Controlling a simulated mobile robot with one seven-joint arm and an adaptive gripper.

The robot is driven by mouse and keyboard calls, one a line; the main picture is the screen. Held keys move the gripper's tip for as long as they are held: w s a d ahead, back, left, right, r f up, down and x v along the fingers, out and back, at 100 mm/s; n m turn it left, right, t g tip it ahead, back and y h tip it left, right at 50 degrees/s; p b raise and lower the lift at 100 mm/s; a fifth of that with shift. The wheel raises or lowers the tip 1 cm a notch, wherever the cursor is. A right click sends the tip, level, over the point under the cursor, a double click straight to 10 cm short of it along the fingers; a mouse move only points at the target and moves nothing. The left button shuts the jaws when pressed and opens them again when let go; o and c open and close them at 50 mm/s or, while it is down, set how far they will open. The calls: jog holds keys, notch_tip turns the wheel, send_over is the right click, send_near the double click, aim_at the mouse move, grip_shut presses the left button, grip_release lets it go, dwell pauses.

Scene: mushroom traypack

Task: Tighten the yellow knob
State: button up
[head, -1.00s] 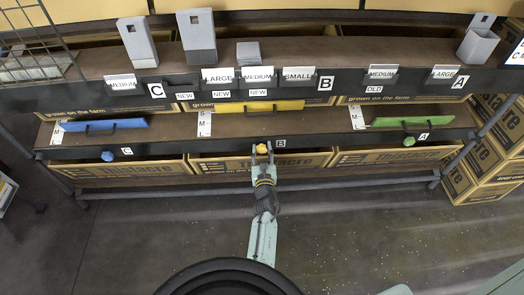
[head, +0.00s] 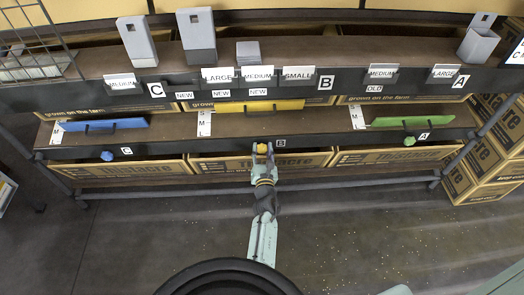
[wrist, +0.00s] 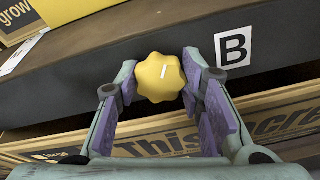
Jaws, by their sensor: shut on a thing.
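The yellow knob (wrist: 158,77) is lobed, with a short white line on its face, and sits on the front of the dark shelf edge. In the head view the knob (head: 262,148) is small and partly covered by the fingers. My gripper (wrist: 160,85) is shut on the knob, one purple-padded finger at each side. It also shows in the head view (head: 263,151), reaching up to the shelf from below.
A "B" label (wrist: 233,46) is right of the knob. A blue knob (head: 107,155) and a green knob (head: 409,141) sit farther along the same edge. Below are cardboard boxes (head: 225,167); a yellow handled bar (head: 262,106) lies above. The floor in front is clear.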

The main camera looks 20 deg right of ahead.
jog(key=m, duration=0.4)
jog(key=shift+m, duration=0.3)
jog(key=m, duration=0.4)
jog(key=shift+m+p, duration=0.3)
jog(key=m+p, duration=0.1)
jog(key=m, duration=0.3)
jog(key=shift+d+m, duration=0.1)
jog(key=shift+m, duration=0.2)
jog(key=m+p, duration=0.1)
jog(key=m, duration=0.2)
jog(key=shift+m, duration=0.3)
jog(key=m+p, duration=0.1)
jog(key=m, duration=0.3)
jog(key=shift+f+m, duration=0.1)
jog(key=shift+m, duration=0.2)
jog(key=m+p, duration=0.1)
jog(key=m, duration=0.3)
jog(key=m+p, duration=0.1)
jog(key=m, duration=0.4)
jog(key=m+p, duration=0.1)
jog(key=m, duration=0.3)
jog(key=shift+f, duration=0.1)
jog(key=shift+m, duration=0.3)
